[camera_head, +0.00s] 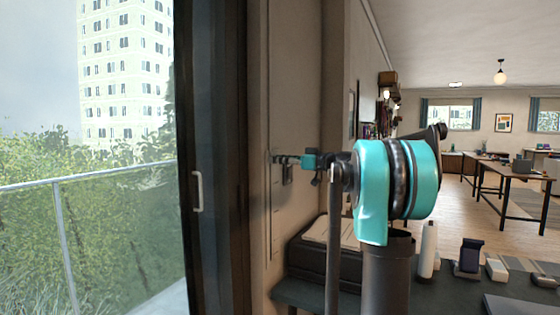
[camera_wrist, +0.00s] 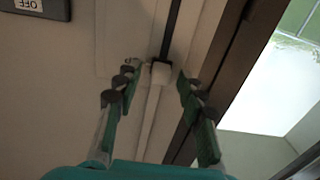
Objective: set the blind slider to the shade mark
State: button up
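In the wrist view a small pale slider knob (camera_wrist: 160,73) sits on a narrow vertical track. The track is dark above the knob and pale below it. My gripper (camera_wrist: 156,76) is open, with one green-and-grey finger on each side of the knob. Gaps show between the knob and both fingers. In the head view my gripper (camera_head: 283,162) is at the wall strip beside the dark window frame. The knob is too small to make out there. I cannot make out a shade mark in either view.
A dark panel with a label reading OFF (camera_wrist: 28,4) is at the upper left of the wrist view. The dark window frame (camera_head: 213,120) with a white handle (camera_head: 198,191) stands left of my gripper. A dark case (camera_head: 322,262) sits on a bench below.

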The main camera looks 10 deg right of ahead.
grip_shut()
notch_tip(320, 180, down, 10)
jog(key=shift+f, duration=0.1)
dwell(0.5)
grip_release()
jog(key=v, duration=1.2)
